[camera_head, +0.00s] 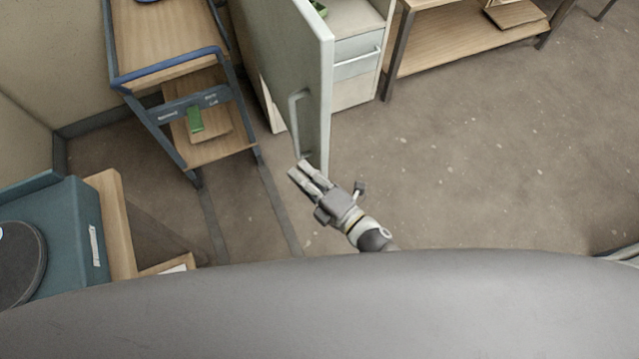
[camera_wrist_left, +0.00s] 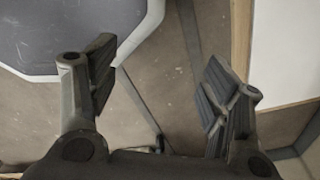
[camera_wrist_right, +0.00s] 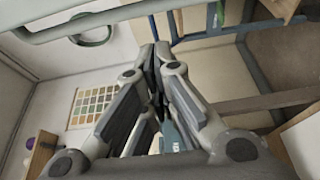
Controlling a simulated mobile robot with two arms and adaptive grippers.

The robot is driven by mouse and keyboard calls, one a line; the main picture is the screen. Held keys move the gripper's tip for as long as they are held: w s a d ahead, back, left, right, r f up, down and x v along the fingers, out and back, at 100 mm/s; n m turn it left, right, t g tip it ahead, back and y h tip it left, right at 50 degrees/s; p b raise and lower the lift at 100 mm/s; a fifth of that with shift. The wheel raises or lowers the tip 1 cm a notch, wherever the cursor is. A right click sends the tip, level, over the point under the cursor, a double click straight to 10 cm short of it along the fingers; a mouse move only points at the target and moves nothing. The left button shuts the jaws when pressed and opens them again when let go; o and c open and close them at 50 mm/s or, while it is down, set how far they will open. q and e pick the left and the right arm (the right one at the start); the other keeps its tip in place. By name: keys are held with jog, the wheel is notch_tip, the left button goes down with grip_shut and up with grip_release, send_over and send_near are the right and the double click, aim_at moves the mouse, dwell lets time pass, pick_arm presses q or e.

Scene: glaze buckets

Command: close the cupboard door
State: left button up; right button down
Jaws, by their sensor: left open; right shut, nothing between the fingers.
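The cupboard door (camera_head: 285,65) is a pale grey-green panel standing open, swung out toward me from the cupboard (camera_head: 355,75). Its bar handle (camera_head: 297,125) is on the left face, near the free edge. My right gripper (camera_head: 299,168) is shut and empty, its fingertips just below the handle's near end; I cannot tell whether they touch the door. In the right wrist view its fingers (camera_wrist_right: 154,65) are together, with a pale bar crossing above them. My left gripper (camera_wrist_left: 160,88) is open and empty in its wrist view, and does not show in the head view.
A blue-framed cart (camera_head: 180,60) with a green item on its lower shelf stands left of the door. A teal box (camera_head: 70,225) is at the lower left. A wooden shelf unit (camera_head: 460,45) stands at the back right. The floor right of the door is clear.

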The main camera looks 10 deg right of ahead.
jog(key=shift+w+d+p, duration=0.65)
jog(key=shift+w+d, duration=0.6)
jog(key=shift+d, duration=0.25)
